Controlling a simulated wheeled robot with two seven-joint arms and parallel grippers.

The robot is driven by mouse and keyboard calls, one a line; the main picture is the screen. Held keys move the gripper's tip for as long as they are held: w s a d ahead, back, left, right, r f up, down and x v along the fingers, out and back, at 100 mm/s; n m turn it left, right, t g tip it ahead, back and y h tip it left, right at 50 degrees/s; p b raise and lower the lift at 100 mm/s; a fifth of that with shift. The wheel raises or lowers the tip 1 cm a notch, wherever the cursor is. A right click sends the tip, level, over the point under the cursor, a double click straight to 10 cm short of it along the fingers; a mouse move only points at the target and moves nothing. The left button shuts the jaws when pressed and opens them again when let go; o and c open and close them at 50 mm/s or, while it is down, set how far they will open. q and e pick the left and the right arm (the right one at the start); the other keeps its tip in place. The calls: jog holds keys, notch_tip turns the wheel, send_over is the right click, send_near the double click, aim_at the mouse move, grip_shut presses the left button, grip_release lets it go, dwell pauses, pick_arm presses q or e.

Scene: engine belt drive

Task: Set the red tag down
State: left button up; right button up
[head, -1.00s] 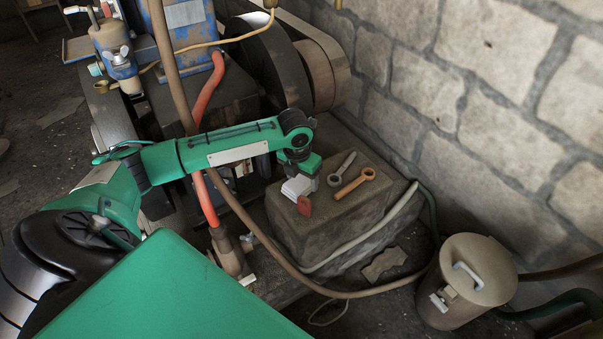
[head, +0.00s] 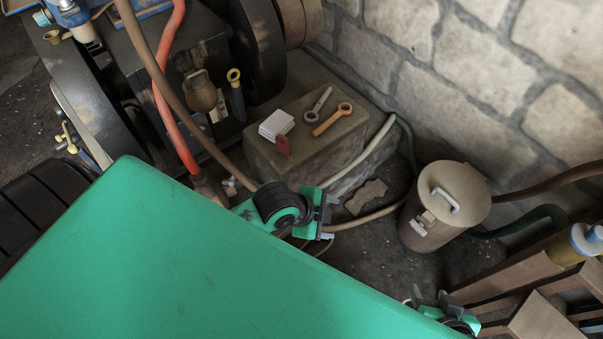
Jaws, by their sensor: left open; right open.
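The red tag (head: 283,145) sits on top of the stone block, at its near edge, just in front of a white block-like piece (head: 277,124); I cannot tell whether the tag is joined to it. My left gripper (head: 329,217) is open and empty, in front of the stone block and apart from the tag. My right gripper (head: 430,297) is open at the bottom edge, far from the tag and partly hidden by my green body.
The stone block (head: 320,152) also carries a grey wrench (head: 319,103) and an orange wrench (head: 333,119). A lidded metal can (head: 443,205) stands to the right. Hoses (head: 365,150) run around the block. The engine (head: 190,55) fills the upper left; a stone wall (head: 480,70) stands behind.

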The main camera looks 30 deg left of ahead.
pick_arm(q)
jog(key=s+a+r+n+t+y, duration=0.2)
jog(key=s+n, duration=0.5)
jog(key=n, duration=0.5)
jog(key=shift+a+r+n, duration=0.25)
jog(key=shift+a+n, duration=0.15)
jog(key=shift+a, duration=0.35)
